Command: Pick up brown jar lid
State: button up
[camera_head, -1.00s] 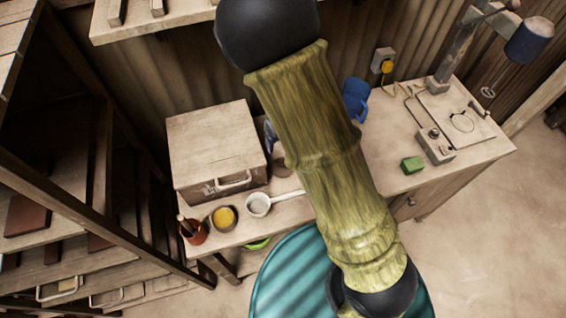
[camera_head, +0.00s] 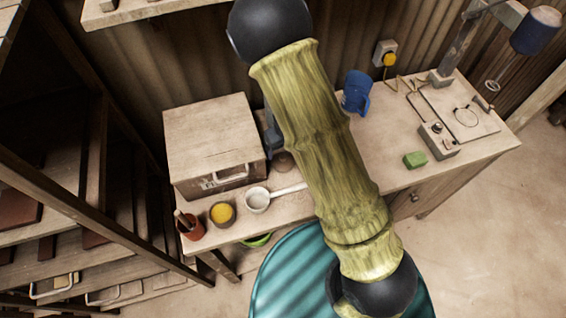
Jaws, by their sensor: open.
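A small round brown thing (camera_head: 284,162), which looks like the brown jar lid, lies on the workbench just right of the wooden box. My arm's thick green-brown link crosses in front and partly covers that area. A grey-blue shape (camera_head: 272,136) shows just above it at the link's edge; I cannot tell what it is. My gripper cannot be made out in this view, so its place relative to the lid is hidden.
The wooden box (camera_head: 212,140) stands left on the workbench (camera_head: 330,190). In front are a red pot (camera_head: 190,229), a yellow-filled bowl (camera_head: 222,214) and a white ladle (camera_head: 257,200). Right are a blue mug (camera_head: 356,92), a green block (camera_head: 415,160) and a control box (camera_head: 438,141).

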aim_at(283, 157)
jog(key=shift+w+a+f, duration=0.1)
jog(key=shift+w+f, duration=0.05)
jog(key=shift+f, duration=1.2)
jog(key=f, duration=0.1)
jog(key=f+b, duration=0.1)
jog(key=f, duration=0.1)
jog(key=w+f+b, duration=0.1)
jog(key=f, duration=0.1)
jog(key=shift+a+f, duration=0.1)
jog(key=shift+f, duration=0.05)
jog(key=shift+s, duration=0.1)
jog(key=c, duration=0.7)
jog(key=shift+c, duration=0.2)
jog(key=shift+r, duration=0.2)
